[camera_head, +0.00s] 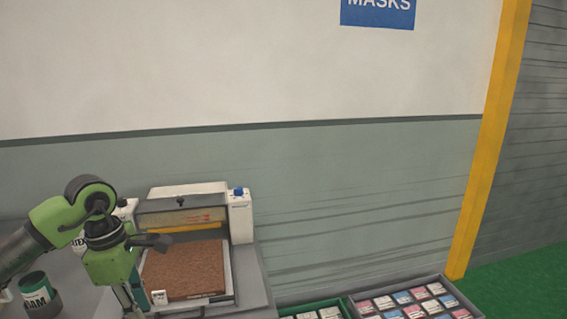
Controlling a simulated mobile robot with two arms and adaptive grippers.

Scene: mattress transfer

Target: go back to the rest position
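My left arm, green and dark grey, comes in from the left and bends down in front of a white machine. Its gripper end (134,300) points down near the bottom edge, beside the left side of a brown, cork-like mattress (186,268). The fingers are small and partly cut off, so I cannot tell whether they are open or shut, or whether they touch anything. The mattress lies flat on the light tray (228,270) of the machine. My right gripper is not in view.
The white machine (240,217) with a blue knob stands on a grey table (252,281) against the wall. Crates (350,308) (449,284) of small labelled packs sit at the bottom. A yellow post (490,150) stands right.

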